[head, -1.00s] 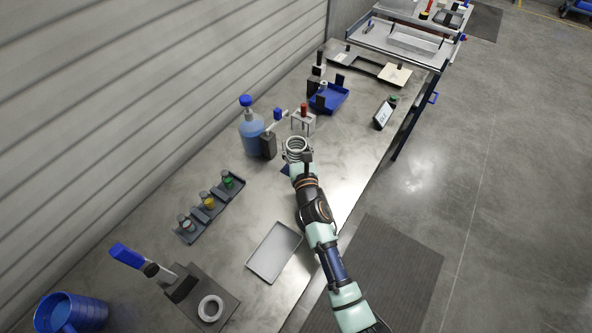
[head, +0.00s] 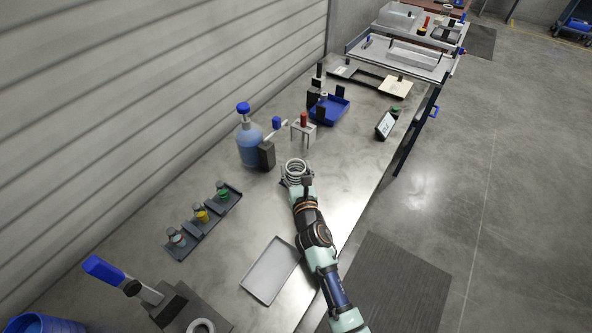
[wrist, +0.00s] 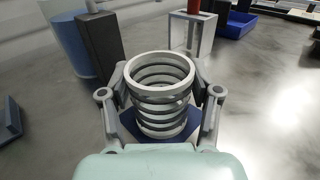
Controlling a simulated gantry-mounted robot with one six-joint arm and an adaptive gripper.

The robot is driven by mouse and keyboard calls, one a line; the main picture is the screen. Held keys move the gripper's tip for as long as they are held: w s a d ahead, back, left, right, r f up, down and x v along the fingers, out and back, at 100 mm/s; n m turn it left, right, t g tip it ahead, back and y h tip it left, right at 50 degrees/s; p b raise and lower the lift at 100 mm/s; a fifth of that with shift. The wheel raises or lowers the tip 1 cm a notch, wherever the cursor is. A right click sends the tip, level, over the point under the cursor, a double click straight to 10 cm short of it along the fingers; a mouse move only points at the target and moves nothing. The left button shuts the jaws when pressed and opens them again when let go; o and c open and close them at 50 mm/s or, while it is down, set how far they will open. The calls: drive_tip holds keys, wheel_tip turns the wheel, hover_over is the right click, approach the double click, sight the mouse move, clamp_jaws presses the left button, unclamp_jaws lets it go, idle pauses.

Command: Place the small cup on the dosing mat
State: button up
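The small cup (wrist: 160,92) is pale grey with stacked, ring-like walls. It stands upright between the two fingers of my gripper (wrist: 160,98), which flank it closely on both sides. In the head view the cup (head: 295,170) is at the tip of my gripper (head: 296,180). The dark blue dosing mat (wrist: 128,122) shows beneath the cup in the wrist view. The cup's base is over the mat, but I cannot tell whether it touches. In the head view cup and gripper hide most of the mat.
A blue bottle (head: 248,150) and black block (head: 266,156) stand left of the cup. A small stand with a red top (head: 303,121) is behind it. A vial rack (head: 205,222) and an empty grey tray (head: 270,270) lie nearer. Bare bench surrounds the gripper's right side.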

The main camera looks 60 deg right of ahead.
drive_tip(key=shift+o, duration=1)
drive_tip(key=shift+r, duration=0.25)
drive_tip(key=p+v, duration=0.2)
drive_tip(key=v, duration=1)
